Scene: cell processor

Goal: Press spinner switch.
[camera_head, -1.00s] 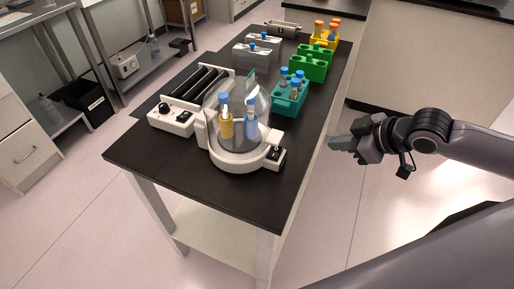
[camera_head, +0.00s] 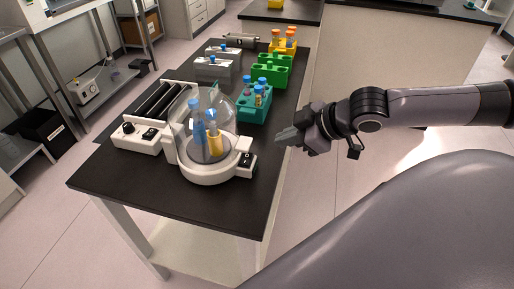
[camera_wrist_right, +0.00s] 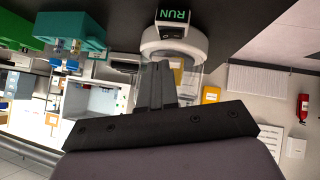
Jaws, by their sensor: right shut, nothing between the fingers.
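The spinner (camera_head: 208,172) is a white round machine under a clear dome on the black table. Blue and yellow tubes (camera_head: 213,138) stand inside it. Its black switch (camera_head: 246,160) is on a small white block at the spinner's right side; in the right wrist view the switch (camera_wrist_right: 171,32) shows beside a green RUN label (camera_wrist_right: 172,15). My right gripper (camera_head: 281,137) is shut and empty, right of the switch near the table's right edge, apart from it. In the right wrist view its fingers (camera_wrist_right: 157,72) point toward the spinner. My left gripper is out of view.
A teal rack (camera_head: 251,108) with tubes stands behind the spinner, near the gripper's side. Green (camera_head: 268,76) and yellow (camera_head: 283,47) racks stand farther back. A white device with black rollers (camera_head: 138,137) is left of the spinner. The table's front right corner is clear.

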